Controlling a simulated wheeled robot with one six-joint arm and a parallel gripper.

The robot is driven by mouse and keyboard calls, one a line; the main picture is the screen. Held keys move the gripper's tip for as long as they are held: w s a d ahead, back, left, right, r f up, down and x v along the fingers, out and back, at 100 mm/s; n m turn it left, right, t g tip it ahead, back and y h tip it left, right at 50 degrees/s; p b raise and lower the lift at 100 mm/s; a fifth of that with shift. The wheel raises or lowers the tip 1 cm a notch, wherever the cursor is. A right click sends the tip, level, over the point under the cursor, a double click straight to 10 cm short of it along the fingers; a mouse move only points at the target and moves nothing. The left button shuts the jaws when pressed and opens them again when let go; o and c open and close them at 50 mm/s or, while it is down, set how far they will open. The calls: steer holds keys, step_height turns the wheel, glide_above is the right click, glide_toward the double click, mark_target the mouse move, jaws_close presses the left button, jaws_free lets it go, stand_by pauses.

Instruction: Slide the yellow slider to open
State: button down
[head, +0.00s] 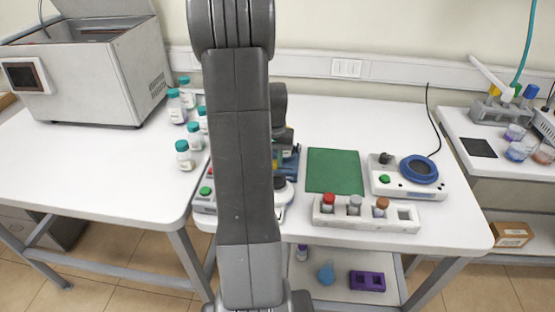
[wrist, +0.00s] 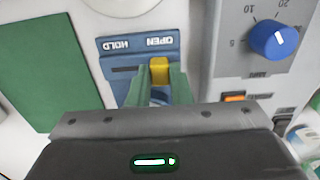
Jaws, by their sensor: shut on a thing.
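The yellow slider (wrist: 160,71) shows in the wrist view at the right end of a dark slot, near the OPEN label. The slot is in a blue panel (wrist: 115,72) with upside-down HOLD and OPEN labels; HOLD is on the left. My gripper (wrist: 158,80) has its green fingers on either side of the slider and is shut on it. In the head view my arm hides the gripper and most of this blue device (head: 291,165).
A grey box with a blue knob (wrist: 278,40) and an orange switch stands close to the right of the panel. A green mat (head: 334,171) lies beside the blue device. A white rack with small bottles (head: 366,214) stands at the table's front; several teal-capped bottles (head: 184,155) stand left.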

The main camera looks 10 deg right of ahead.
steer(key=c, duration=1.3)
jaws_free()
steer(key=shift+w+a, duration=0.1)
steer(key=shift+a, duration=0.2)
step_height(320, 180, up, 14)
steer(key=shift+f+b, duration=0.1)
steer(key=shift+b, duration=0.4)
step_height(320, 180, down, 13)
steer(key=shift+d+f+p, duration=0.1)
steer(key=shift+f+p, duration=0.1)
steer(key=shift+p, duration=0.3)
steer(key=shift+d+f, duration=0.15)
steer(key=shift+f, duration=0.1)
steer(key=shift+s+d, duration=0.25)
steer(key=shift+d, duration=0.4)
